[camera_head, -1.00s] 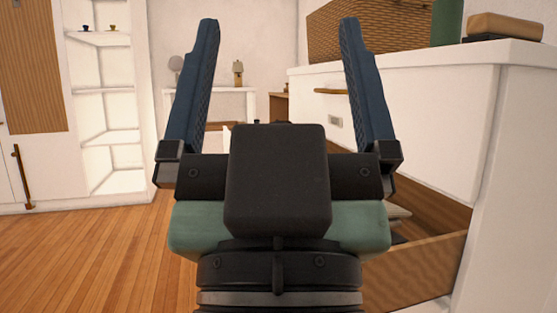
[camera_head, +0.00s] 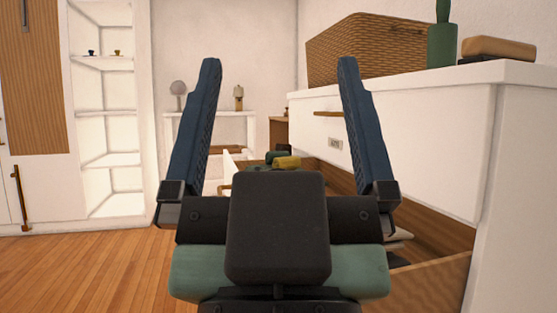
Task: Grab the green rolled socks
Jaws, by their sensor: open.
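A small dark green roll (camera_head: 276,155), which looks like the green rolled socks, shows between my fingers, beyond the gripper body. It appears to lie in the open drawer (camera_head: 440,283) of the white dresser. A yellow roll (camera_head: 288,163) is right beside it and partly in front of it. My gripper (camera_head: 278,62) is open and empty, its two blue fingers wide apart and pointing away. It is nearer to the camera than the socks and apart from them. My gripper's body hides much of the drawer.
The white dresser (camera_head: 405,130) stands at the right, with a wicker basket (camera_head: 365,50), a green bottle (camera_head: 441,42) and a tan block (camera_head: 512,48) on top. White shelves (camera_head: 105,120) stand at the left. A small white table (camera_head: 225,125) is behind. The wooden floor (camera_head: 75,270) at the left is clear.

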